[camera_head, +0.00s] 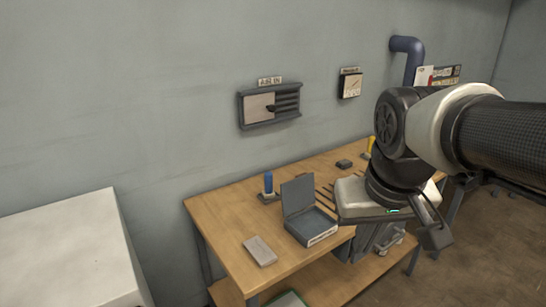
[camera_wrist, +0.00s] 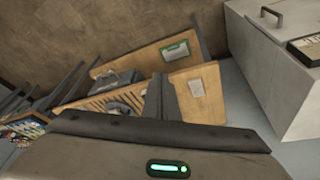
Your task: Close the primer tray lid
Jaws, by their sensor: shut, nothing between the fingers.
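The primer tray (camera_head: 312,227) is a shallow dark grey box with a pale label on its front. It sits on the wooden workbench near the front edge. Its lid (camera_head: 298,195) stands open, roughly upright at the tray's left-back side. My gripper's hand is to the right of the tray in the head view, raised above the bench and apart from the lid. In the wrist view my gripper (camera_wrist: 161,98) is shut and empty, beyond the dark hand housing. I cannot pick out the tray clearly in the wrist view.
A grey block (camera_head: 260,250) lies on the bench left of the tray. A blue-handled tool (camera_head: 268,184) stands behind it, and dark rods (camera_head: 325,197) lie to its right. A white cabinet (camera_head: 65,250) stands at left. A wall panel (camera_head: 270,105) hangs above the bench.

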